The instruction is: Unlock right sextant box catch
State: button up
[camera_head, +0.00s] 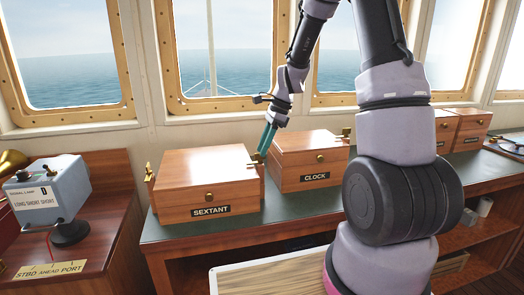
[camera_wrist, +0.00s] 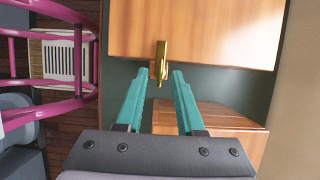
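The wooden sextant box (camera_head: 190,180) stands closed on the dark green counter in the head view, with its name plate on the front. Its right brass catch (camera_head: 256,158) is on the side facing the clock box. My gripper (camera_head: 264,148) reaches down with teal fingers over the gap between the two boxes. In the wrist view, the sextant box (camera_wrist: 200,30) fills the top. The catch (camera_wrist: 159,62) sticks out from its edge, in line with the gap between my open fingertips (camera_wrist: 158,74). I cannot tell whether the fingers touch it.
The clock box (camera_head: 308,160) stands close on the right; it also shows beneath my fingers in the wrist view (camera_wrist: 225,117). A left catch (camera_head: 149,172) is on the sextant box's far side. A signal lamp control (camera_head: 48,190) stands at left. Windows (camera_head: 222,50) rise behind.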

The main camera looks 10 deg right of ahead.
jog(key=shift+x, duration=0.75)
grip_shut()
